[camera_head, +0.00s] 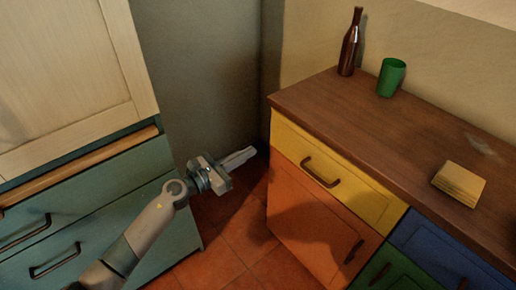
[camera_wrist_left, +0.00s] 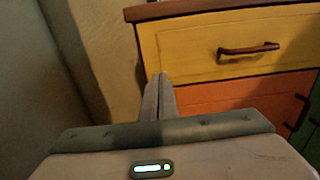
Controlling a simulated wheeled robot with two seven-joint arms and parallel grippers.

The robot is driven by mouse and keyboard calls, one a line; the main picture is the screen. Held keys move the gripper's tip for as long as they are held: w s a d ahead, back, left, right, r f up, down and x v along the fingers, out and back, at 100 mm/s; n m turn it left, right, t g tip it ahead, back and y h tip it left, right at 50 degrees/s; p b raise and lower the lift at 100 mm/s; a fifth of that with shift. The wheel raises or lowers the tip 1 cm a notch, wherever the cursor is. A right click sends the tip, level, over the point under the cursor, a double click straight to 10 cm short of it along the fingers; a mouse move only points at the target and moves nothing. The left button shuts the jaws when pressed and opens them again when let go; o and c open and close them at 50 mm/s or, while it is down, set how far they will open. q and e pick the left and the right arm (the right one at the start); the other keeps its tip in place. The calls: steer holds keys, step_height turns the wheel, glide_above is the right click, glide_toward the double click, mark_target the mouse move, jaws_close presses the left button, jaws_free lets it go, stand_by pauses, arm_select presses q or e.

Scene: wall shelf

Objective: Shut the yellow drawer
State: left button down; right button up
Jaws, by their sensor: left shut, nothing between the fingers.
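The yellow drawer (camera_head: 335,178) is at the top left of the wooden-topped cabinet, with a dark brown bar handle (camera_head: 320,172) on its front. Its front looks about level with the orange door below, so I cannot tell any gap. In the left wrist view the yellow drawer (camera_wrist_left: 225,45) fills the upper right, with its handle (camera_wrist_left: 248,49) right of my fingers. My left gripper (camera_head: 250,153) is shut and empty, to the left of the drawer and apart from its handle. It also shows in the left wrist view (camera_wrist_left: 160,78), its fingertips near the drawer front's lower left corner. My right gripper is not in view.
An orange door (camera_head: 310,222) is below the drawer, with blue (camera_head: 440,245) and green (camera_head: 388,272) fronts to the right. A brown bottle (camera_head: 350,45), green cup (camera_head: 391,77) and yellowish block (camera_head: 459,184) stand on the countertop (camera_head: 350,110). A teal cabinet (camera_head: 100,190) is left.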

arm_select(q)
steer(key=shift+v, duration=2.2)
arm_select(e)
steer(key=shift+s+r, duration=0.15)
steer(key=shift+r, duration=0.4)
arm_select(q)
steer(key=shift+d+r, duration=0.1)
